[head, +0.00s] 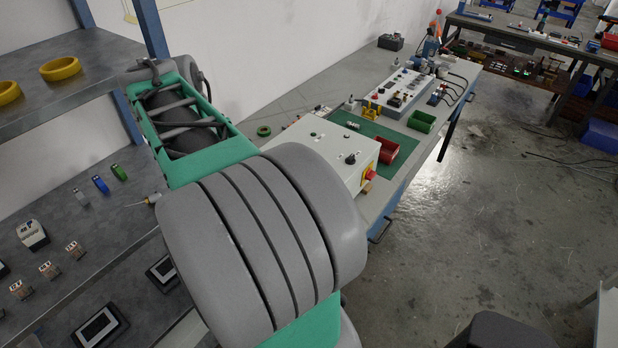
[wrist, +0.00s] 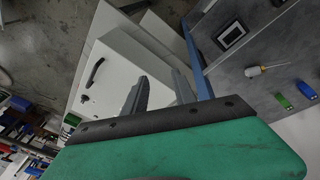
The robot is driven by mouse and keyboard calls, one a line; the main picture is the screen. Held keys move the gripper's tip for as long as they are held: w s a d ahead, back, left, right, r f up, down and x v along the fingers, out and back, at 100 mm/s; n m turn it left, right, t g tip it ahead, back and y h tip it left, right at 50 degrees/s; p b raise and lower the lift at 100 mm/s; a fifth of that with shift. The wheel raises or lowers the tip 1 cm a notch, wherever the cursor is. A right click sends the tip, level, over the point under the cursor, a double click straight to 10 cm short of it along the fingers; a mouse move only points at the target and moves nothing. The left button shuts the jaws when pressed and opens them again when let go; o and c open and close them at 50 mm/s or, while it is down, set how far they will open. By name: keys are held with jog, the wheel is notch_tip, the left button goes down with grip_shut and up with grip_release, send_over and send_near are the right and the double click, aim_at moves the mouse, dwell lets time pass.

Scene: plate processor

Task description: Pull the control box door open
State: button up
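In the wrist view, a white box-like cabinet (wrist: 118,72) with a black curved handle (wrist: 95,72) on its face fills the upper middle; it looks like the control box. Its door edges are unclear, and I cannot tell whether the door is ajar. My gripper (wrist: 160,78) reaches over this white face with its two fingers apart and nothing seen between them. The handle is to the left of both fingers, apart from them. In the head view my own arm hides the gripper and the handle.
A workbench holds a pale box (head: 325,145) with a red-yellow switch, a red bin (head: 388,151) and a green bin (head: 421,121). A metal shelf (head: 85,225) with small parts stands close on the left. The floor (head: 490,240) at right is mostly open.

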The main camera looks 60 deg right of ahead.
jog(key=s+d+f+m+g+y, duration=0.1)
jog(key=s+d+f+m+y, duration=0.1)
jog(key=s+d+m, duration=0.55)
jog(key=s+d+f+m+g+y, duration=0.1)
jog(key=s+d+f+m, duration=0.3)
jog(key=d, duration=0.7)
jog(key=shift+n, duration=0.65)
jog(key=f+b, duration=0.1)
jog(key=b, duration=0.1)
jog(key=s+f+b, duration=0.1)
jog(key=f+b, duration=0.1)
jog(key=s+f+b, duration=0.1)
jog(key=b, duration=0.1)
jog(key=shift+a+f, duration=0.1)
jog(key=shift+f, duration=0.15)
jog(key=shift+s+f+b, duration=0.15)
jog(key=shift+f+b, duration=0.3)
jog(key=shift+b, duration=0.05)
jog(key=shift+c, duration=0.2)
grip_shut()
